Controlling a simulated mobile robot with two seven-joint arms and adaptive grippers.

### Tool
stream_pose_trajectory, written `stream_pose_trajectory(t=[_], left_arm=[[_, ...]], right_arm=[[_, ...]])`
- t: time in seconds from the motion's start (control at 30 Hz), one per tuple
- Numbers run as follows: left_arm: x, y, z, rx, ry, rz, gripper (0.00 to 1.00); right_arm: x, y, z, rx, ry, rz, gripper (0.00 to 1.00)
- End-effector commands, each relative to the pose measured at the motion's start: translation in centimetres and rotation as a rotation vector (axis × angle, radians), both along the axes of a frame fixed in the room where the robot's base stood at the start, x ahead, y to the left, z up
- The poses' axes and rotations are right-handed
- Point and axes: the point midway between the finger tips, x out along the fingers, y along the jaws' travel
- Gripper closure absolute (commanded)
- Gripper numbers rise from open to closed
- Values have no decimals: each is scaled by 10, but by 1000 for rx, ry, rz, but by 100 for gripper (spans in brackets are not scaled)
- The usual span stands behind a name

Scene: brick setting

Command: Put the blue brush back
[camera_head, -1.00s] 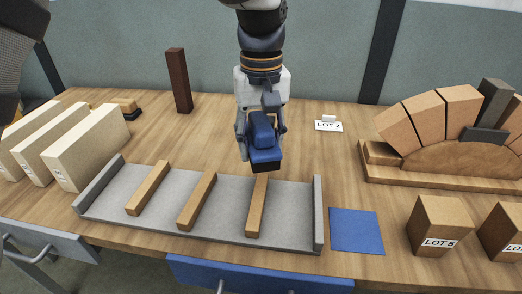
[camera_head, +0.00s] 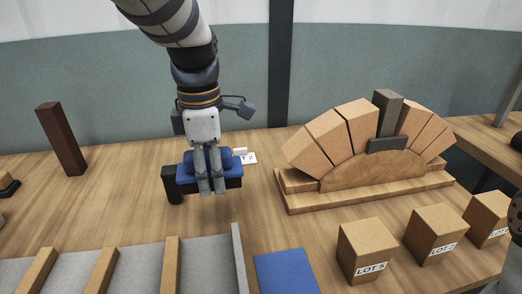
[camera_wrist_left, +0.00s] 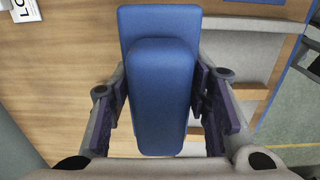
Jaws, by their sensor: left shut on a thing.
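The blue brush (camera_head: 230,168) has a blue back and grip with a dark underside. My left gripper (camera_head: 211,190) is shut on its grip and holds it above the table, behind the grey tray. In the left wrist view, the brush (camera_wrist_left: 162,95) lies between the two fingers (camera_wrist_left: 163,110). A flat blue square (camera_head: 285,274) lies empty on the table to the right of the tray, nearer to me than the brush.
The grey tray (camera_head: 238,262) holds wooden bars (camera_head: 103,270). A brick arch (camera_head: 375,172) stands on a wooden base at the right. Lot-labelled blocks (camera_head: 366,250) stand at the front right. A white lot card (camera_head: 249,158) is behind the brush. A dark brown post (camera_head: 62,140) stands at the left.

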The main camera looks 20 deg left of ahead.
Motion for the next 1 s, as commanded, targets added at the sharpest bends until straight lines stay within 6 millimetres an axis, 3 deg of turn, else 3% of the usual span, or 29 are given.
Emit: stream_pose_trajectory(t=[0.03,0.23,0.47,0.63,1.0], left_arm=[[16,6,-27,-3,32,1,92],[51,23,-65,-2,30,0,92],[67,30,-81,-2,21,-1,92],[69,31,-110,-2,23,-1,92],[69,31,-115,-1,18,-2,92]], right_arm=[[-14,0,-13,0,52,0,60],[-28,0,-26,0,101,0,60],[-32,0,-31,0,116,0,60],[-34,0,-32,0,123,1,60],[-34,0,-32,0,122,1,60]])
